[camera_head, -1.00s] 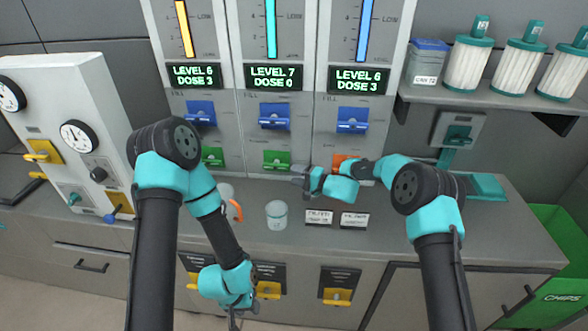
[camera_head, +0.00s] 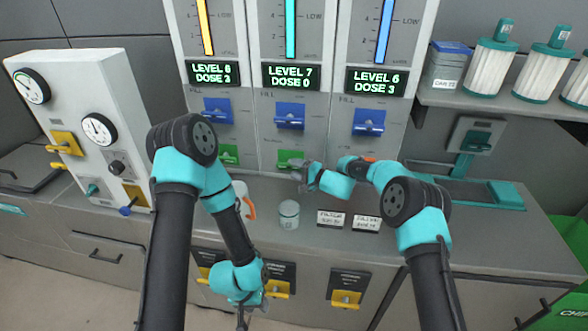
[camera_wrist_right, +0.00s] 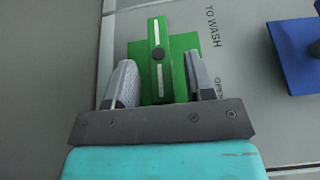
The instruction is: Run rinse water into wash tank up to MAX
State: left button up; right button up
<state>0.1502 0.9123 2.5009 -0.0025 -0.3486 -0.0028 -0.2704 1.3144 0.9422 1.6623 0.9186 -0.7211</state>
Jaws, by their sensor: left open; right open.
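Three tank columns show tall gauges, the yellow one (camera_head: 206,28), the teal one (camera_head: 291,28) and the blue one (camera_head: 383,30). The middle display (camera_head: 291,76) reads LEVEL 7 DOSE 0; both outer displays read LEVEL 6 DOSE 3. Blue fill handles (camera_head: 290,115) sit above green valves. My right gripper (camera_head: 299,172) is open at the middle column's green valve (camera_head: 287,157). In the right wrist view, its fingers stand either side of the green lever (camera_wrist_right: 158,60), beside the words TO WASH. My left gripper (camera_head: 247,312) is open, low before the cabinets.
A lidded jar (camera_head: 289,214) stands on the counter, left of two label cards (camera_head: 331,219). An orange-handled mug (camera_head: 243,198) is partly behind my left arm. A gauge panel (camera_head: 75,100) stands at left. Filters (camera_head: 490,70) line the right shelf. Yellow handles (camera_head: 346,298) are on the cabinet front.

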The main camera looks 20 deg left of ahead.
jog(key=shift+w+a, duration=0.2)
jog(key=shift+a, duration=0.35)
grip_shut()
jog(key=shift+r+h, duration=0.1)
jog(key=shift+h, duration=0.2)
jog(key=shift+a+r+n+g+h, duration=0.15)
jog(key=shift+n+h, duration=0.3)
jog(key=shift+h, duration=0.85)
jog(key=shift+a+r+n+g+h, duration=0.1)
jog(key=shift+r+n+g+h, duration=0.3)
jog(key=shift+h, duration=0.9)
jog(key=shift+a+r+n+t+h, duration=0.1)
jog(key=shift+n+h, duration=0.45)
jog(key=shift+h, duration=1.05)
